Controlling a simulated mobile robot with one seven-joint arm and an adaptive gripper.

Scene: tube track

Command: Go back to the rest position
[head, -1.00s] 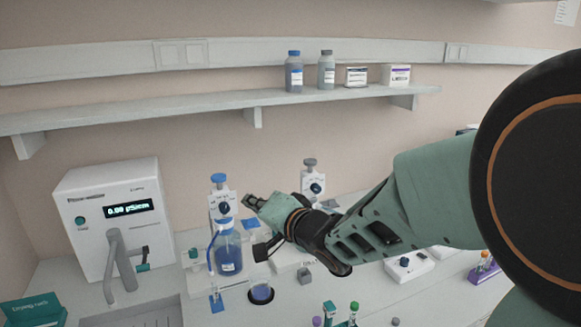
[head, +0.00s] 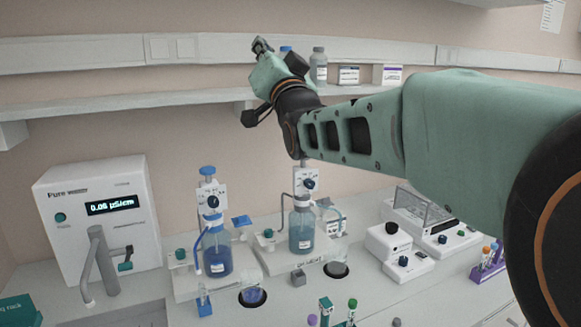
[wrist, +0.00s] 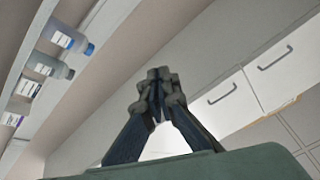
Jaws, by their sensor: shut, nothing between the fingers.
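My gripper (head: 262,46) is raised high, in front of the wall shelf near its bottles in the head view. In the wrist view my gripper (wrist: 157,82) has its dark fingers together, with nothing held between them. My arm reaches across from the right side of the head view and hides part of the shelf and one bottle.
The shelf (head: 190,112) holds a grey-capped bottle (head: 318,66), a blue-capped bottle (wrist: 70,40) and two boxes. Below stand a water purifier (head: 100,220), two dispenser bottles (head: 217,252) (head: 301,232), a balance (head: 425,215) and a purple tube rack (head: 488,265).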

